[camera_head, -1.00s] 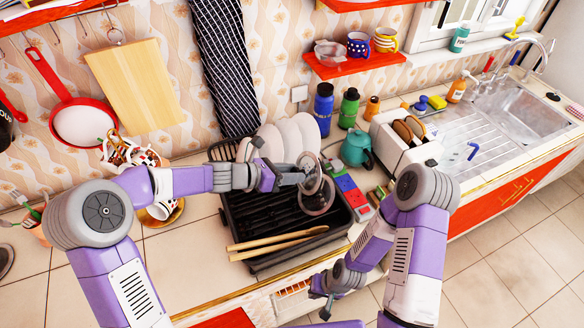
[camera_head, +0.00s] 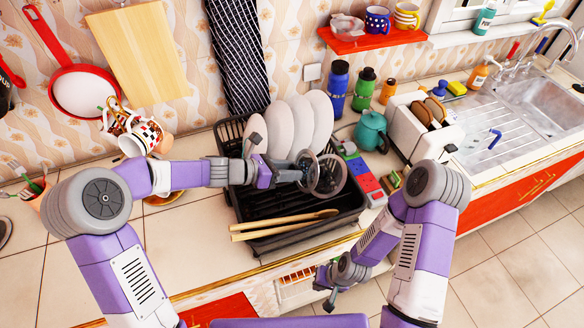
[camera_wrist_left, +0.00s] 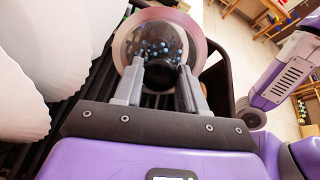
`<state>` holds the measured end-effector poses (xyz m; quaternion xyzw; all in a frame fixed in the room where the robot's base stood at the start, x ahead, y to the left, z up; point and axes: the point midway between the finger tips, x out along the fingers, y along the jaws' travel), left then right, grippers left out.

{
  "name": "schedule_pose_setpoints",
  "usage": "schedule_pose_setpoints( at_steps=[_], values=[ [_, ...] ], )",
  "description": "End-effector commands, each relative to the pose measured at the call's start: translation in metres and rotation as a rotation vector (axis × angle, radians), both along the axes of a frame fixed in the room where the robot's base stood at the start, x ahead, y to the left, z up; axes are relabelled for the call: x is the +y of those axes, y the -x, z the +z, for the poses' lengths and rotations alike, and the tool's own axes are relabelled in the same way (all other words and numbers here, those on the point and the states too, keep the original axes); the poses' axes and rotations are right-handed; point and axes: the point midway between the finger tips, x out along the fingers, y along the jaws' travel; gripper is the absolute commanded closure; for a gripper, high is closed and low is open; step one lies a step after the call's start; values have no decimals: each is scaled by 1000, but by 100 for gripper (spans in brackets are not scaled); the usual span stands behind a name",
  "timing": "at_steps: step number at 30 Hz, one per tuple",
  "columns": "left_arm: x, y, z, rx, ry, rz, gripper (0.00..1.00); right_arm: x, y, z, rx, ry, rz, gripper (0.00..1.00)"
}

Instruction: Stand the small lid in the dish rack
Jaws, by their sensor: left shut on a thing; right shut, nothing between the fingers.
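The small lid (camera_head: 332,180) is a round clear glass disc with a rim. It is held tilted over the right part of the black dish rack (camera_head: 262,246), right of the standing white plates. My left gripper (camera_head: 303,174) is shut on its knob. In the left wrist view the lid (camera_wrist_left: 133,45) shows a pinkish rim, with the fingers (camera_wrist_left: 160,88) around the dark knob. I cannot tell whether the lid's lower edge touches the rack. My right gripper (camera_head: 328,294) is shut and empty, low in front of the counter.
White plates (camera_head: 301,122) stand in the rack's back; they are close on the left in the wrist view (camera_wrist_left: 67,50). Wooden utensils (camera_head: 275,228) lie across the rack's front.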

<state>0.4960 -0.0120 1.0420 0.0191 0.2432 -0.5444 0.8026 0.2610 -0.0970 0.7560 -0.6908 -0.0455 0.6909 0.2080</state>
Motion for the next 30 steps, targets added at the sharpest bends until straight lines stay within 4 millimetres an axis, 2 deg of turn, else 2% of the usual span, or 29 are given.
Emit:
schedule_pose_setpoints(
  at_steps=[15, 30],
  values=[
    [15, 5, -37, -1, 1, 0, 100, 0, 0, -28, 0, 0, 0, 100],
    [19, 6, -43, -1, 1, 0, 100, 0, 0, -32, 0, 0, 0, 100]
  ],
)
